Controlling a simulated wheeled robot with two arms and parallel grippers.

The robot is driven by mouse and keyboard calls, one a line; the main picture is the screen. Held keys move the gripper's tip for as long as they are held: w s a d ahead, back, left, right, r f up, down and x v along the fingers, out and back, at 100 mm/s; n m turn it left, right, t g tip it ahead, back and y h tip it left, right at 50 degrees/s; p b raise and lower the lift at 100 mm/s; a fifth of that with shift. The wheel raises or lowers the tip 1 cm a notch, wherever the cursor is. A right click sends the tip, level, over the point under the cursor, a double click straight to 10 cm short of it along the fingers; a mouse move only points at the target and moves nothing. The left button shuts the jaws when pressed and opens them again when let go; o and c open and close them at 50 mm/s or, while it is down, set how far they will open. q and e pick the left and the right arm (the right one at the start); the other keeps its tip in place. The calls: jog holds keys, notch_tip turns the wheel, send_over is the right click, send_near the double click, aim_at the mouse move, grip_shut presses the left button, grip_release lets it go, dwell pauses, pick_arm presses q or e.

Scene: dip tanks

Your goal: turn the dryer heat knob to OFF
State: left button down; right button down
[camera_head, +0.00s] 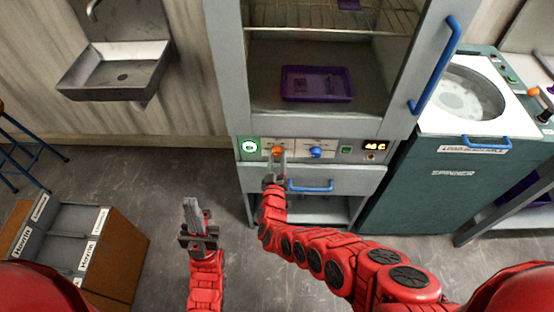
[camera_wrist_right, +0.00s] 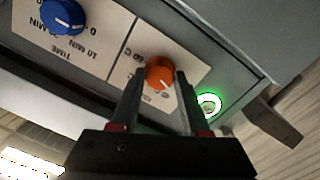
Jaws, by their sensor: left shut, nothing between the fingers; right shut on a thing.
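The orange dryer heat knob (camera_head: 277,151) is on the front panel of the dryer cabinet (camera_head: 300,143). In the right wrist view the orange knob (camera_wrist_right: 160,73) sits at the fingertips, with a pale pointer mark on its face. My right gripper (camera_head: 275,164) reaches up to the panel and is shut on the knob; it also shows in the right wrist view (camera_wrist_right: 158,92). Labels beside the knob include "60 C"; the rest is partly hidden by the fingers. My left gripper (camera_head: 191,205) is shut and empty, low over the floor, away from the panel.
A blue time knob (camera_head: 316,152) is right of the heat knob, and a green-ringed button (camera_head: 249,146) is left. A blue drawer handle (camera_head: 311,186) lies below. A purple tray (camera_head: 317,84) is inside the cabinet. A spinner (camera_head: 440,185) stands right.

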jog(key=shift+n+b, duration=0.3)
jog(key=shift+n, duration=1.4)
jog(key=shift+d, duration=0.1)
jog(key=shift+c, duration=1.9)
grip_release()
jog(key=shift+s, duration=0.1)
